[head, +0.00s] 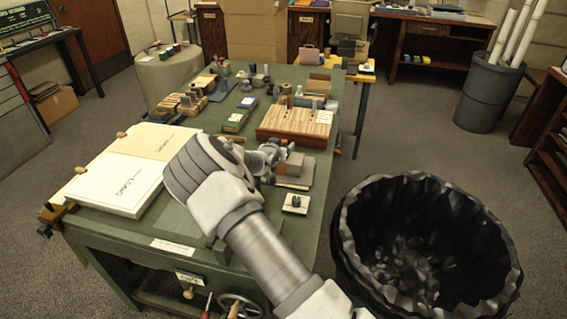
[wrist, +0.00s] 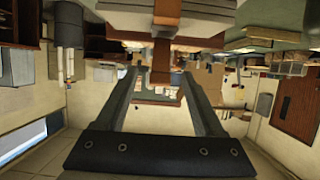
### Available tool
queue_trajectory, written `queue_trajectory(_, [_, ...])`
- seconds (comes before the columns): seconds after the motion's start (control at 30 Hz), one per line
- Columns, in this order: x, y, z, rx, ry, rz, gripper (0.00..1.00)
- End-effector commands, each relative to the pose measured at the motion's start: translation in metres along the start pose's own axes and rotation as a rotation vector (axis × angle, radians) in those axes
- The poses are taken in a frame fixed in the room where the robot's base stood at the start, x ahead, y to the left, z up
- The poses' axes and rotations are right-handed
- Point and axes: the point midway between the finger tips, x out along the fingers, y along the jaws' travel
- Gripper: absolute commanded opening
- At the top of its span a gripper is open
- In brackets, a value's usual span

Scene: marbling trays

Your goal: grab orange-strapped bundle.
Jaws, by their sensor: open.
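A low grey stack (head: 296,181) lies on the green table near its right edge, with a small brown-grey block on top. In the wrist view, a grey slab (wrist: 115,13) crossed by a brownish-orange band (wrist: 166,12) shows at the top; it may be the strapped bundle, but I cannot be sure. My gripper (head: 277,152) is low over the table beside the stack, to its left. In the wrist view my gripper (wrist: 160,82) has its two fingers apart, with nothing clearly held between them. My arm hides part of the table.
A white tray (head: 118,183) fills the left front. A large black bin (head: 425,245) stands right of the table. The wrist view looks upside down.

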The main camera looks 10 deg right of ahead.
Motion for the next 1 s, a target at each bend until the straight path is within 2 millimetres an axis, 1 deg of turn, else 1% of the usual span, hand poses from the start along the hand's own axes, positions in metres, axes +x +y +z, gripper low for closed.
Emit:
queue_trajectory(0.1, [0.015, 0.000, 0.000, 0.000, 0.000, 0.001, 0.70])
queue_trajectory(0.2, [0.023, 0.000, -0.001, 0.000, 0.000, 0.002, 0.70])
queue_trajectory(0.3, [0.026, 0.000, -0.001, 0.001, 0.000, 0.001, 0.70])
queue_trajectory(0.5, [0.026, 0.000, -0.001, 0.001, 0.000, 0.001, 0.70])
queue_trajectory(0.53, [0.026, 0.000, -0.001, 0.001, 0.000, 0.001, 0.68])
queue_trajectory(0.67, [0.026, 0.000, -0.001, 0.001, 0.000, 0.001, 0.45])
queue_trajectory(0.7, [0.026, 0.000, -0.001, 0.001, 0.000, 0.001, 0.38])
queue_trajectory(0.77, [0.026, 0.000, -0.001, 0.001, 0.000, 0.001, 0.27])
queue_trajectory(0.8, [0.026, 0.000, -0.001, 0.001, 0.000, 0.001, 0.20])
queue_trajectory(0.87, [0.026, 0.000, -0.001, 0.001, 0.000, 0.001, 0.09])
queue_trajectory(0.9, [0.026, 0.000, -0.001, 0.001, 0.000, 0.001, 0.02])
queue_trajectory(0.93, [0.026, 0.000, -0.001, 0.001, 0.000, 0.001, 0.00])
queue_trajectory(1.0, [0.026, 0.000, -0.001, 0.001, 0.000, 0.001, 0.00])
